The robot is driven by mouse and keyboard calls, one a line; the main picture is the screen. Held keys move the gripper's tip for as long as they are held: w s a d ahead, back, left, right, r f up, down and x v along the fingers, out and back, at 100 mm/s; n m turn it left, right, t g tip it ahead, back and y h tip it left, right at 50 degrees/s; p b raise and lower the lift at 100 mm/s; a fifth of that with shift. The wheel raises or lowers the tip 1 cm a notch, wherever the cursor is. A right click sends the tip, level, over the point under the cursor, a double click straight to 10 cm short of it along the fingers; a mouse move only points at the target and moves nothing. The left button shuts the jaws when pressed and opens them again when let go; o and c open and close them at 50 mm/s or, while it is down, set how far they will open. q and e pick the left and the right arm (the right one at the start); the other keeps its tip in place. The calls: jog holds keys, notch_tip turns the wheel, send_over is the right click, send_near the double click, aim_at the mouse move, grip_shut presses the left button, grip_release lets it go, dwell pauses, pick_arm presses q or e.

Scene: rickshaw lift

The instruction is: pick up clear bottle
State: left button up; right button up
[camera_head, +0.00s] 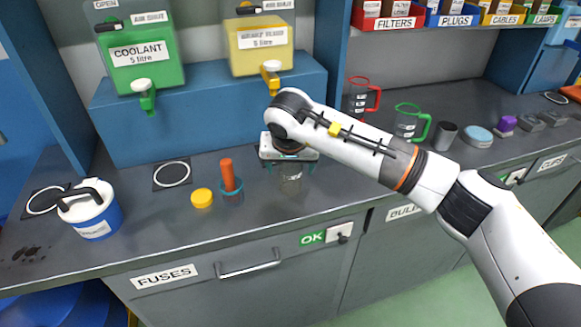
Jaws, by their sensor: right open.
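A see-through grey container (291,183), which looks like the clear bottle, stands on the dark worktop below my right gripper (289,168). The gripper points down over it from the right, and its fingers show on either side of the container's upper part. The gripper is open. The container's top is hidden by the gripper, and I cannot tell whether the fingers touch it. My left gripper is out of view.
A cup with an orange-handled tool (228,178) and a yellow lid (202,198) stand left of the gripper. A blue-and-white tub (92,212) is farther left. Behind, a blue riser (205,115) bears green and yellow dispensers. Red-rimmed (357,98) and green-rimmed (406,121) jugs stand right.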

jog(key=c, duration=1)
